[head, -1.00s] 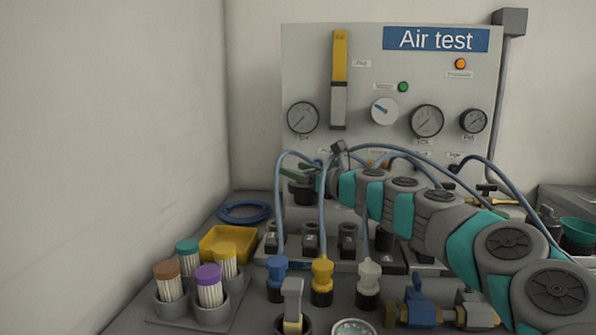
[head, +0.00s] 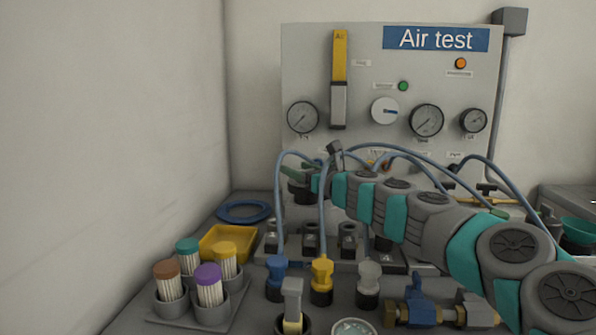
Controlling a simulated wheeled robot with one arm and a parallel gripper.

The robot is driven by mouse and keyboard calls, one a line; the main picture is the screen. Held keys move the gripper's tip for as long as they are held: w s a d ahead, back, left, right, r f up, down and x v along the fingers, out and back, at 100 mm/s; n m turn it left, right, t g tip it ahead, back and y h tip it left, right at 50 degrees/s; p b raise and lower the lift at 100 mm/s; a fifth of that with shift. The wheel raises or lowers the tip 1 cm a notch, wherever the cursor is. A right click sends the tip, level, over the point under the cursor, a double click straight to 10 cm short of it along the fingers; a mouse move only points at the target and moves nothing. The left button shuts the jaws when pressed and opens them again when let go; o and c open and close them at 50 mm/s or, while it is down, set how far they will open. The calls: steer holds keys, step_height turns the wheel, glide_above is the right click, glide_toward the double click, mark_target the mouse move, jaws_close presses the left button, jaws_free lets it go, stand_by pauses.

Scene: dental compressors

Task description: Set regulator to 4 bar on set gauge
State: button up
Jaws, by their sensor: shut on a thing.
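The grey panel marked "Air test" (head: 436,39) stands at the back. A round gauge (head: 303,117) sits at its left; its small label is too blurred to read. Two more gauges (head: 427,120) (head: 473,120) are at the right, with a white dial (head: 385,111) between. My arm reaches in from the lower right to below the left gauge. My gripper (head: 312,180) is there, small and partly hidden by my wrist, shut on what seems to be a dark knob (head: 300,193). The exact grip and the needle readings cannot be made out.
Blue hoses arch over my arm. Blue, yellow and white-topped fittings (head: 322,281) stand in front. A wall bounds the left side.

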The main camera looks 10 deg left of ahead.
steer(key=m+t+h+b, duration=0.1)
steer(key=h, duration=0.1)
steer(key=m+t+h+b, duration=0.1)
steer(key=m+h, duration=0.1)
steer(key=m+t+h+b, duration=0.1)
steer(key=h, duration=0.1)
steer(key=shift+w+d+f+m+t, duration=0.2)
steer(key=shift+w+d+m+t, duration=0.05)
steer(key=shift+d+m+t, duration=0.1)
steer(key=shift+w+d+r+m+t+h+b, duration=0.15)
steer(key=shift+m+h+b, duration=0.15)
steer(key=shift+m+h, duration=0.45)
steer(key=shift+s+d+m+t+h+b, duration=0.1)
steer(key=shift+d+m+h+b, duration=0.2)
steer(key=shift+h, duration=0.75)
steer(key=shift+w+d+r+m+t+h+b, duration=0.1)
steer(key=shift+m+h+b, duration=0.2)
steer(key=shift+m+h, duration=0.45)
steer(key=shift+h, duration=0.35)
steer(key=o, duration=1.4)
